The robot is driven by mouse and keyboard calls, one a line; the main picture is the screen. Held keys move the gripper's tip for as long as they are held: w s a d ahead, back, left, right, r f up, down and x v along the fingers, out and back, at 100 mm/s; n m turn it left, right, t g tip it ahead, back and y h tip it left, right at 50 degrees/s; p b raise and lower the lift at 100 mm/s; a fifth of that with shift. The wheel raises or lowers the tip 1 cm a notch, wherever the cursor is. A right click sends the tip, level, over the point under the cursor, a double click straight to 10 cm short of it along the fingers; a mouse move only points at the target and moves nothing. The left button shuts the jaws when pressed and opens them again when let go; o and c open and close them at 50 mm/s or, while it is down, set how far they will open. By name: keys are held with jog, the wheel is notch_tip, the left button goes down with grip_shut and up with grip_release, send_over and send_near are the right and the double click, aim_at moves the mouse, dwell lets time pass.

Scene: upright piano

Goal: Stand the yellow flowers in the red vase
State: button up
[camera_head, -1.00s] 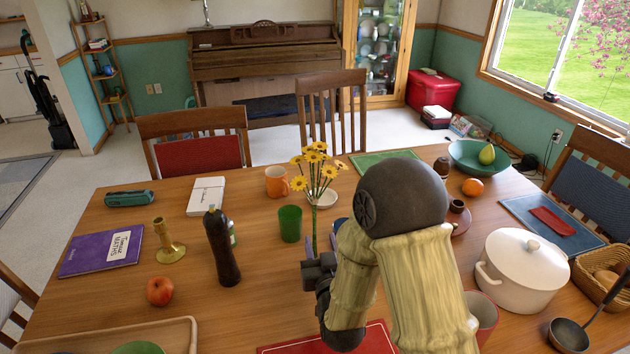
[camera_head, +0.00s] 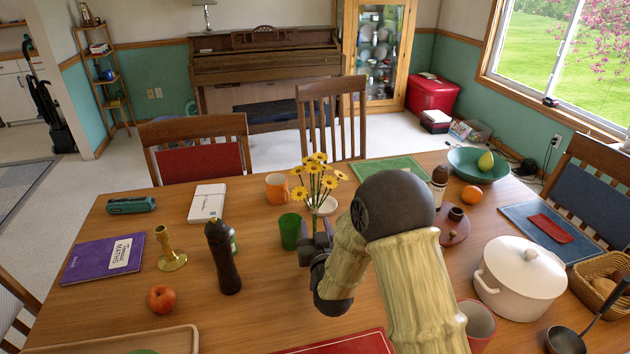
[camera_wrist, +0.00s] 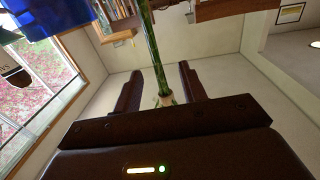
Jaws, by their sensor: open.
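The yellow flowers (camera_head: 318,183) stand upright near the middle of the table, their green stems running down to my gripper (camera_head: 316,240). In the wrist view the stems (camera_wrist: 153,50) pass between the two spread fingers of my gripper (camera_wrist: 160,80), which is open around them. I cannot tell whether a finger touches them. What supports the stems at their foot is hidden. A red open-topped vessel (camera_head: 481,322), perhaps the red vase, stands at the front right, partly hidden behind my arm.
A green cup (camera_head: 290,231) stands just left of my gripper, with an orange mug (camera_head: 277,188) behind. A white pot (camera_head: 520,275) stands right. A red mat (camera_head: 345,343) lies at the front.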

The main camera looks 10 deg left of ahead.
jog(key=x, duration=0.2)
jog(key=shift+w+a, duration=0.15)
jog(key=shift+w, duration=0.15)
jog(key=shift+s, duration=0.15)
grip_shut()
